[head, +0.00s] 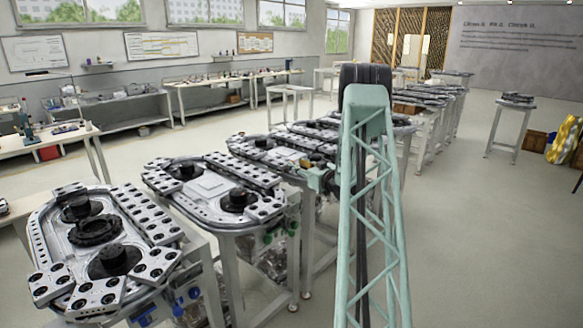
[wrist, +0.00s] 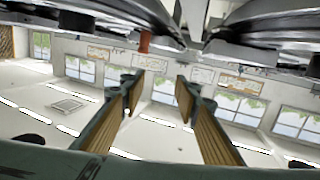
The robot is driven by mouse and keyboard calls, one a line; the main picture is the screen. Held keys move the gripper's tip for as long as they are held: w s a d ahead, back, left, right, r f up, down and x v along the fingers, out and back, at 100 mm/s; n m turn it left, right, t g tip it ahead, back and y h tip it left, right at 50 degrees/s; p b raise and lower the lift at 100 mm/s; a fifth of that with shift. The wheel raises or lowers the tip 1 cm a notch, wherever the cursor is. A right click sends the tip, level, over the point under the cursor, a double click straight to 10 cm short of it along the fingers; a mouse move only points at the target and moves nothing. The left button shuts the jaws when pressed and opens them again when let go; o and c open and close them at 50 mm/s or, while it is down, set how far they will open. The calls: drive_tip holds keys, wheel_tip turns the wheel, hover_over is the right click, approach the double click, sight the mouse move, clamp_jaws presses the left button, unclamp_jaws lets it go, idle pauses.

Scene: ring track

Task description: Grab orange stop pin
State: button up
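A small orange-brown pin (wrist: 145,41) shows in the wrist view near the top, left of the middle. It is beside the dark underside of a track module and looks like the orange stop pin. My gripper (wrist: 158,92) is open, its two fingers with tan ribbed pads spread apart and nothing between them. In the picture the pin lies just beyond the fingertips, slightly left of the gap's centre, and does not touch them. In the head view my gripper (head: 318,178) is small and partly hidden by my arm, beside a track table. I cannot make out the pin there.
Track tables stand in a row, including a near one (head: 140,212) and a second one (head: 212,187). Dark track undersides (wrist: 265,25) lie close above the fingers in the wrist view. The floor (head: 480,240) to the right is clear. A stool-like table (head: 515,100) stands farther back.

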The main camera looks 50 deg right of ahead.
drive_tip(key=s+d+f+t, duration=0.1)
drive_tip(key=s+d+f, duration=0.2)
drive_tip(key=s+f, duration=0.2)
drive_tip(key=shift+s+d+f, duration=0.15)
drive_tip(key=shift+f, duration=0.05)
drive_tip(key=shift+b+x, duration=0.8)
drive_tip(key=shift+x, duration=3.55)
drive_tip(key=shift+b+x, duration=0.75)
drive_tip(key=shift+x, duration=1.85)
drive_tip(key=shift+r, duration=0.1)
drive_tip(key=shift+c, duration=0.2)
drive_tip(key=c, duration=0.9)
